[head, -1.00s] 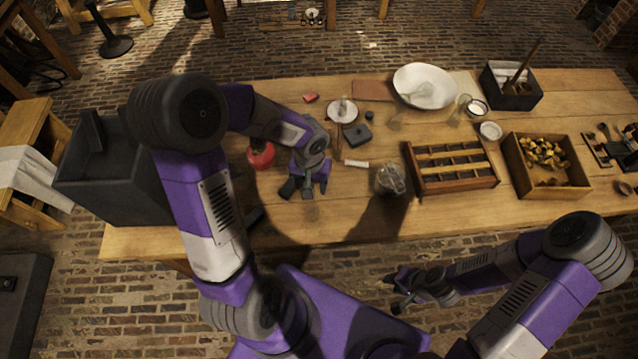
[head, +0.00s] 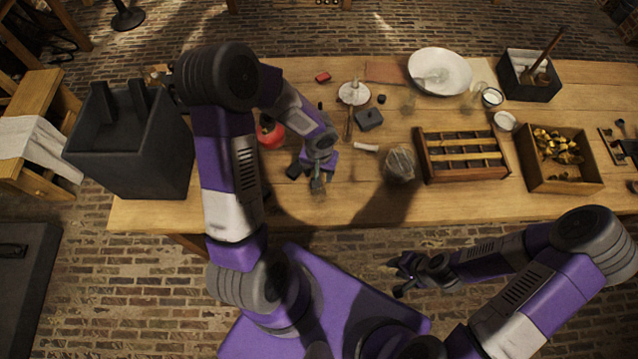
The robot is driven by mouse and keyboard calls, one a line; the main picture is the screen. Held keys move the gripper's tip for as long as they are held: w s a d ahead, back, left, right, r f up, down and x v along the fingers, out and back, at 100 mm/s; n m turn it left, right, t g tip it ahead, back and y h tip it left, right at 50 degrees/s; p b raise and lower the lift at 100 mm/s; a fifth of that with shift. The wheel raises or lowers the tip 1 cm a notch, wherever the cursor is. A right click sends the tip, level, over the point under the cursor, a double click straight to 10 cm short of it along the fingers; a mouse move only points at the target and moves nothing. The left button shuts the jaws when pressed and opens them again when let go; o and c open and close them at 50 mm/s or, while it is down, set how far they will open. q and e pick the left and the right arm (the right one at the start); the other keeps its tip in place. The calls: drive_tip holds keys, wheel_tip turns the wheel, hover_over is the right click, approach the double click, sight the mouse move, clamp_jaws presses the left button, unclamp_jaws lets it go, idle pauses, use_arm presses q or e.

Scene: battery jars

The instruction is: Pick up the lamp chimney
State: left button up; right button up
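I cannot single out the lamp chimney with certainty. Clear glass pieces stand on the workbench (head: 215,210): a faint one (head: 409,99) left of the white bowl, another (head: 473,92) right of it, and a larger jar-like glass (head: 399,163) left of the slotted wooden rack. My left gripper (head: 317,184) is over the front part of the bench, pointing down, left of the larger glass and apart from it. Its fingertips are too small to read, and I see nothing clearly held. My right gripper (head: 393,277) is in front of the bench, low, with fingers spread and empty.
The white bowl (head: 453,80), slotted rack (head: 430,170) and wooden box of brass pieces (head: 590,187) fill the right half. A red round object (head: 270,131) and small dark block (head: 369,119) lie near my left arm. A dark bin (head: 125,165) stands at left.

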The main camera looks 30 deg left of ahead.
use_arm(q)
clamp_jaws()
drive_tip(key=shift+r, duration=0.1)
